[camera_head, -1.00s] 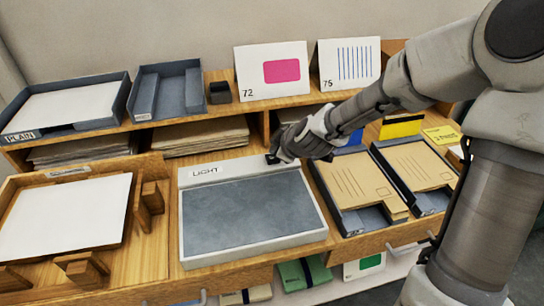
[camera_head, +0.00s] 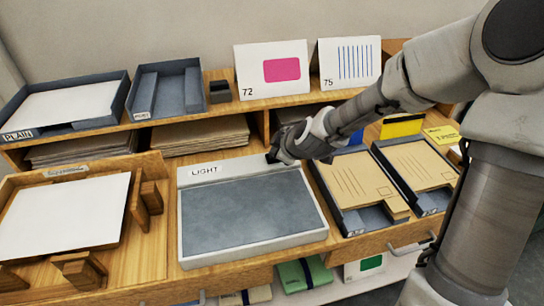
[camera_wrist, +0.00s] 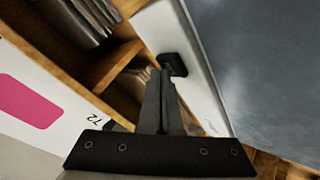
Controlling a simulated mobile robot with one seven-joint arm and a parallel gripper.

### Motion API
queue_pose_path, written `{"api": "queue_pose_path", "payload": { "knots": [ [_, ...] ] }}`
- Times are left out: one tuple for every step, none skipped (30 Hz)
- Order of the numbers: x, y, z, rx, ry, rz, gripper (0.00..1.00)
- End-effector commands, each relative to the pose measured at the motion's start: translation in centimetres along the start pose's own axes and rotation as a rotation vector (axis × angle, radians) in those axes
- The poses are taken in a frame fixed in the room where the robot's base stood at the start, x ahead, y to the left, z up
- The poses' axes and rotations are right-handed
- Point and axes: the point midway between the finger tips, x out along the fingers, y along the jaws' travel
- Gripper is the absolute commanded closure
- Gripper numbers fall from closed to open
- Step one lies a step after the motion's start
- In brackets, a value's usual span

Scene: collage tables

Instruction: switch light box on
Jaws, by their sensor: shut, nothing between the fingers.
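The light box (camera_head: 186,222) lies flat on the desk, a white frame with a dark grey panel (camera_head: 250,212) and the word LIGHT on its top strip. The panel looks unlit. In the wrist view the panel (camera_wrist: 265,60) fills the upper right. A small black switch (camera_wrist: 173,64) sits on the white strip there. My gripper (camera_head: 274,158) is shut and empty at the strip's right end. In the wrist view its fingertips (camera_wrist: 163,75) are right at the switch; I cannot tell whether they touch it. In the head view the fingers largely hide the switch.
Paper trays with brown envelopes (camera_head: 350,178) stand close right of the light box. A wooden frame with white paper (camera_head: 65,222) is at left. Cards 72 (camera_head: 272,71) and 75 (camera_head: 349,64) stand on the shelf behind, near my arm.

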Motion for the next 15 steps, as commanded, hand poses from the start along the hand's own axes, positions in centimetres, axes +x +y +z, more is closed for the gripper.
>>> {"api": "queue_pose_path", "payload": {
  "knots": [
    [0.0,0.0,0.0,0.0,0.0,0.0,1.0],
    [0.01,0.0,0.0,0.0,0.0,0.0,1.0],
    [0.03,-0.01,0.02,0.0,0.0,0.0,1.0],
    [0.05,-0.03,0.03,0.0,0.0,0.0,1.0],
    [0.07,-0.04,0.05,0.0,0.0,0.0,1.0],
    [0.1,-0.07,0.07,0.0,0.0,0.0,1.0],
    [0.13,-0.09,0.09,0.0,0.0,0.0,1.0],
    [0.15,-0.11,0.11,0.0,0.0,0.0,1.0],
    [0.19,-0.13,0.14,0.0,0.0,0.0,1.0],
    [0.22,-0.15,0.16,0.0,0.0,0.0,1.0],
    [0.24,-0.17,0.18,0.001,0.0,0.0,1.0],
    [0.27,-0.19,0.21,0.001,0.0,0.0,1.0],
    [0.3,-0.21,0.23,0.001,0.0,0.0,1.0],
    [0.32,-0.23,0.25,0.001,0.0,0.0,1.0],
    [0.36,-0.25,0.27,0.001,0.0,0.0,1.0]
  ]
}}
